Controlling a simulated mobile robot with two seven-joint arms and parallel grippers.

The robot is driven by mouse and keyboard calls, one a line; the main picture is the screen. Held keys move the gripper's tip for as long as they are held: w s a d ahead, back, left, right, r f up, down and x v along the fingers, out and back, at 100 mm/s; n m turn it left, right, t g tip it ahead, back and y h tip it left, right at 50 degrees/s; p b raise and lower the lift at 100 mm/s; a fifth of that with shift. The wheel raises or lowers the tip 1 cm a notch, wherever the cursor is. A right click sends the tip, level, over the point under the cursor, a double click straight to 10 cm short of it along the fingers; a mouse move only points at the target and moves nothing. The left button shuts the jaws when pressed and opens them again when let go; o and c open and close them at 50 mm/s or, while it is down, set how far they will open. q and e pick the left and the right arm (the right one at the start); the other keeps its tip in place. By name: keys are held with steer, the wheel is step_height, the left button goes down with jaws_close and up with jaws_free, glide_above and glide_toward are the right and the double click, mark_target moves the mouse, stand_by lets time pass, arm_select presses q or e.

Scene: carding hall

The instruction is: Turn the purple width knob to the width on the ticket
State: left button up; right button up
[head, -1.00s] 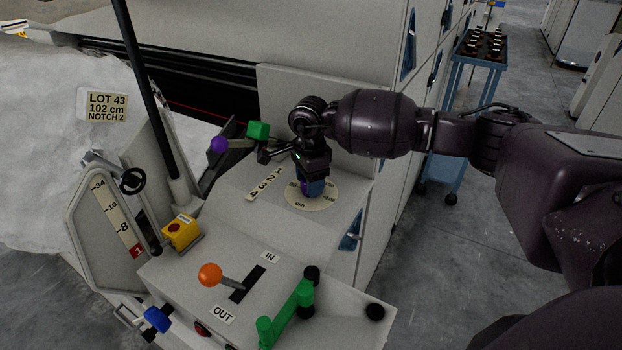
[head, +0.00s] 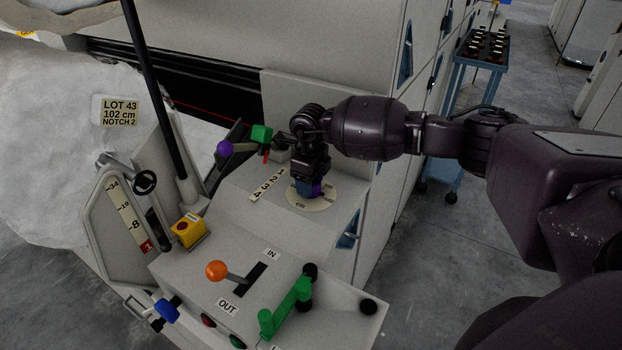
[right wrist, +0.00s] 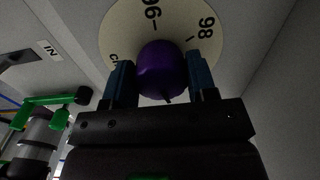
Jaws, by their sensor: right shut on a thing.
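The ticket (head: 119,112) at the left of the head view reads LOT 43, 102 cm, NOTCH 2. The purple width knob (right wrist: 160,68) stands at the middle of a round cream dial (head: 325,204) on the grey machine panel. My right gripper (head: 309,188) comes down from above, its blue fingers shut on opposite sides of the knob. In the right wrist view the dial's 96 and 98 marks show beyond the knob, and the fingers and palm hide the rest. A small dark tip shows at the knob's near edge; the setting cannot be read. My left gripper is out of view.
A numbered notch strip (head: 268,184) and a purple-balled lever (head: 225,148) lie left of the dial. In front are an orange-knobbed lever (head: 216,270), a green handle (head: 288,306) and a yellow box with a red button (head: 188,232). A blue cart (head: 465,80) stands behind.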

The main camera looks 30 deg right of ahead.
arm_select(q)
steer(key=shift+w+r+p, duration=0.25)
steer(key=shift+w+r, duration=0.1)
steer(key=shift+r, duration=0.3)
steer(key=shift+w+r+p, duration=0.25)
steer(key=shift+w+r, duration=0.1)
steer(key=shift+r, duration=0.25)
arm_select(e)
steer(key=shift+m, duration=1.4)
steer(key=o, duration=0.9)
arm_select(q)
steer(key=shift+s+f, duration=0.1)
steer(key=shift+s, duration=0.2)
arm_select(e)
steer(key=shift+o, duration=0.2)
steer(key=shift+r, duration=0.15)
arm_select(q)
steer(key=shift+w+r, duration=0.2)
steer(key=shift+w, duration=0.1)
arm_select(e)
step_height(320, 180, up, 11)
steer(key=shift+f, duration=0.2)
